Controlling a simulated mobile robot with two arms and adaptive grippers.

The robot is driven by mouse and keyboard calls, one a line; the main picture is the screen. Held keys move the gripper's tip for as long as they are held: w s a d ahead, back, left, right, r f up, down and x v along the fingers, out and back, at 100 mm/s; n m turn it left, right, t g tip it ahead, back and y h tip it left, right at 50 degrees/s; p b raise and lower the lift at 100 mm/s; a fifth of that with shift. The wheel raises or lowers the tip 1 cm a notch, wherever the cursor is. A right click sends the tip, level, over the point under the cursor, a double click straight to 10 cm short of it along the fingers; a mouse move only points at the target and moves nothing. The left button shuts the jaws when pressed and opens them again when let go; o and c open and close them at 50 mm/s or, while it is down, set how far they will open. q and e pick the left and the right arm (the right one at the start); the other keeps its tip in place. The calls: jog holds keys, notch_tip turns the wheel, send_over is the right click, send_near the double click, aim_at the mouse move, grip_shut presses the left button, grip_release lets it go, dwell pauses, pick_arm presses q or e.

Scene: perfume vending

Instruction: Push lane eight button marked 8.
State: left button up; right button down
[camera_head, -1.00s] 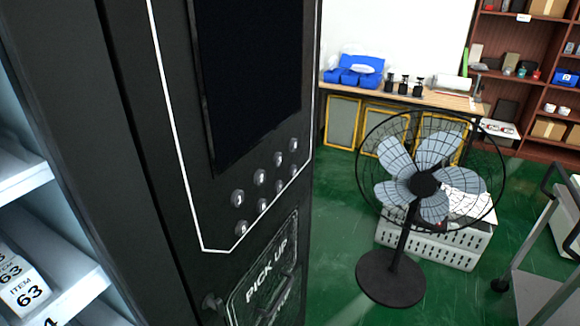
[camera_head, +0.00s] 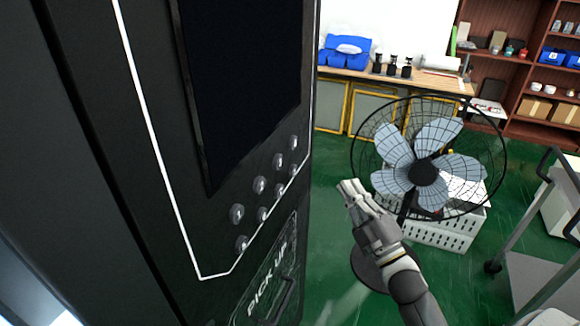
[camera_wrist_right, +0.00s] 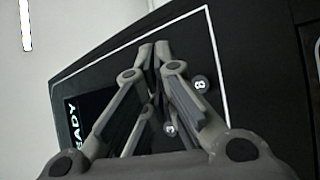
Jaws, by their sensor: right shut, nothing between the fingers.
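The black vending machine panel (camera_head: 185,215) stands at the left in the head view, with two rows of round buttons below a dark screen (camera_head: 245,75). The numbers are hard to read there; the button marked 8 appears to be the far end of the lower row (camera_head: 292,171). In the right wrist view the button marked 8 (camera_wrist_right: 199,84) reads clearly, just right of my fingers. My right gripper (camera_head: 350,188) is shut and empty, to the right of the buttons and apart from them; its fingertips (camera_wrist_right: 154,50) also show in the wrist view. My left gripper is out of view.
A pick-up flap (camera_head: 268,285) is below the buttons. A standing fan (camera_head: 423,172) is behind my right gripper, with a white crate (camera_head: 435,236) behind it. A grey cart (camera_head: 540,235) stands at right. Green floor is open between machine and fan.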

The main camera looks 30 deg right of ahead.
aim_at(293, 171)
jog(key=w+a+r, duration=0.1)
jog(key=w+a, duration=0.5)
jog(key=shift+w+b, duration=0.2)
jog(key=shift+b, duration=0.2)
dwell(0.5)
dwell(1.3)
jog(key=shift+w+a, duration=0.2)
jog(key=shift+w, duration=0.1)
jog(key=shift+w+a, duration=0.3)
dwell(0.8)
jog(key=shift+s+d+r, duration=0.1)
jog(key=shift+s+d, duration=0.45)
jog(key=shift+s, duration=0.1)
dwell(0.3)
